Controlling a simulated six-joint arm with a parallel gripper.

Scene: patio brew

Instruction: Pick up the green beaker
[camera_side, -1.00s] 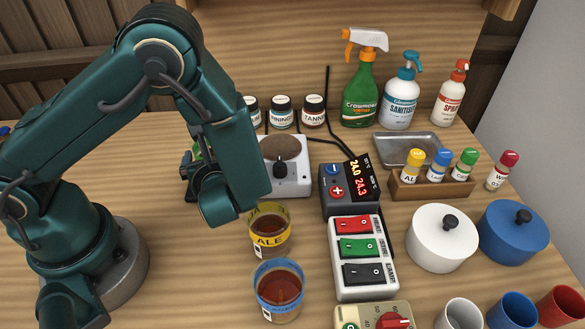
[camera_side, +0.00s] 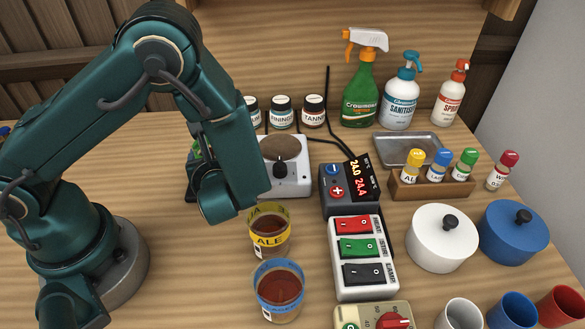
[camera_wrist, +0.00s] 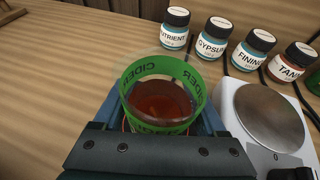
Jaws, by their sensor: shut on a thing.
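The green beaker (camera_wrist: 164,90) has a green band lettered CIDER and holds dark red-brown liquid. It shows in the wrist view between the jaws of my gripper (camera_wrist: 163,125), which is shut on it. In the side view my gripper (camera_side: 194,175) is mostly hidden behind my arm, left of the hot plate, and only a sliver of green shows there. I cannot tell whether the beaker's base touches the table.
The white hot plate (camera_side: 285,167) stands just right of my gripper. Small jars (camera_wrist: 174,28) line the back. The yellow ALE beaker (camera_side: 270,236) and a blue-banded beaker (camera_side: 279,291) stand in front. A switch box (camera_side: 362,259) is to their right.

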